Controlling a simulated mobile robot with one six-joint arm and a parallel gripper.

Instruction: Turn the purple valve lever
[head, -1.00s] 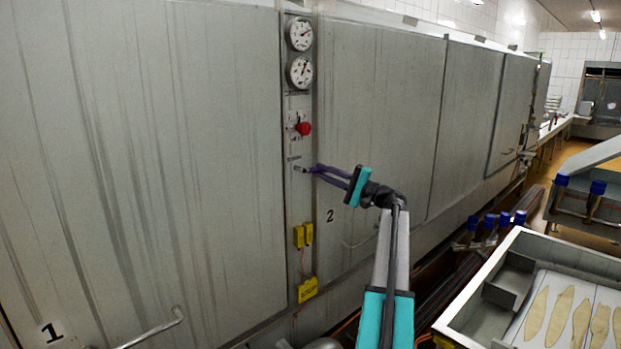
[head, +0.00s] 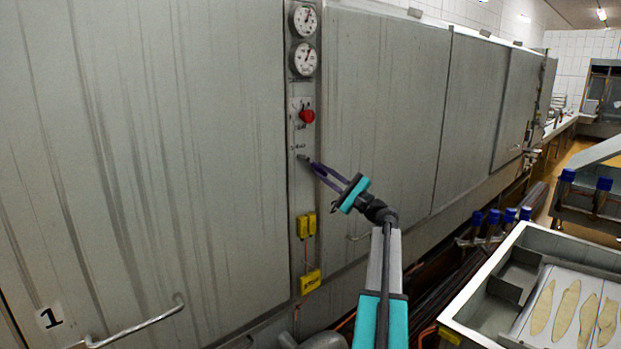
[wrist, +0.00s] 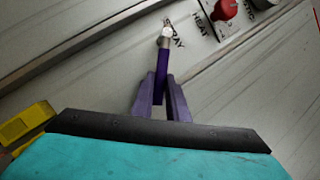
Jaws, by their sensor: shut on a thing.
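The purple valve lever (wrist: 161,72) shows in the wrist view. Its metal pivot (wrist: 167,36) sits on the grey control strip, beside printed lettering. The purple handle runs down from the pivot in that view, between the fingers of my gripper (wrist: 162,92). The gripper is shut on the handle's lower part. In the head view my gripper (head: 316,166) reaches from the lower right to the strip, its fingers slanting up to the left. There the fingers largely hide the lever, and only the small pivot (head: 303,158) shows at their tips.
A red knob (head: 307,116) and two round gauges (head: 304,58) sit above the lever on the strip. Yellow boxes (head: 306,225) sit below it. Large grey door panels flank the strip. A metal tray (head: 519,263) with flat pale pieces stands at the lower right.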

